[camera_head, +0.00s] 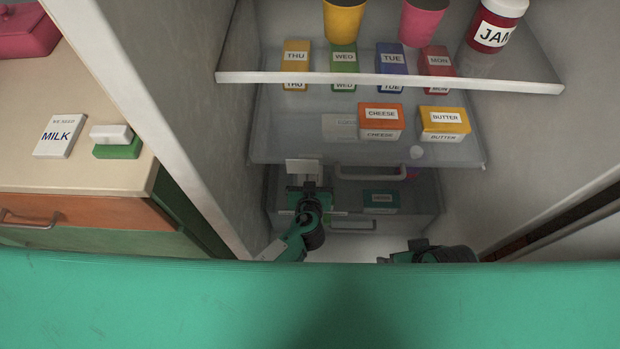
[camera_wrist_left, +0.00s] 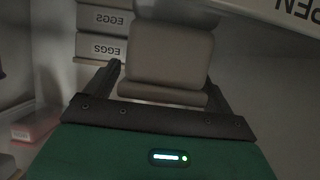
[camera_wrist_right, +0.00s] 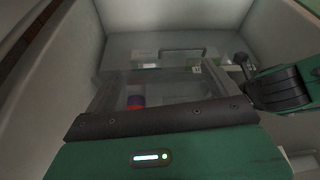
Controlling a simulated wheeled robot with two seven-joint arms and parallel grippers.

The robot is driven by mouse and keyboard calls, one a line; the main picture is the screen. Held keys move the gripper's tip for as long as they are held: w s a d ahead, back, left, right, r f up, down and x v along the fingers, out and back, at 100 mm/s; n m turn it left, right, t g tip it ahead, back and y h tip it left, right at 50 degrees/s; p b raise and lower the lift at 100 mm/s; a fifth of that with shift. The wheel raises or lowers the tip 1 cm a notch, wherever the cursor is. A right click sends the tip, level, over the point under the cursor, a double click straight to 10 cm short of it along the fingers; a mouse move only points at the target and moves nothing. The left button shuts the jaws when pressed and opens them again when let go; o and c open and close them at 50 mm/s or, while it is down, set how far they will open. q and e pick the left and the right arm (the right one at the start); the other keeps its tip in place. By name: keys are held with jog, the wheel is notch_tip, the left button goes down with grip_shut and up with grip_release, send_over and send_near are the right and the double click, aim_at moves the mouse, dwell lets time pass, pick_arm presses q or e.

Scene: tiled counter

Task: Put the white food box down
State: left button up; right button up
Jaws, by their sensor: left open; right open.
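The white food box (camera_head: 303,168) is low inside the fridge, at the tip of my left gripper (camera_head: 308,187) in the head view. In the left wrist view the box (camera_wrist_left: 170,55) looks grey-white and lies between the two open fingers (camera_wrist_left: 166,85). A narrow gap shows at its left side; contact on the right is unclear. What the box rests on is hard to see.
Above is a glass shelf holding cheese (camera_head: 380,116) and butter (camera_head: 444,121) boxes. Drawers (camera_head: 373,205) with handles lie beneath. Egg boxes (camera_wrist_left: 102,48) stand beside the white box. Fridge walls close in on both sides. A milk box (camera_head: 60,136) is on the left counter.

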pick_arm(q)
jog(key=shift+r, duration=0.2)
jog(key=v, duration=1.2)
pick_arm(e)
jog(key=shift+f, duration=0.4)
jog(key=shift+d, duration=0.1)
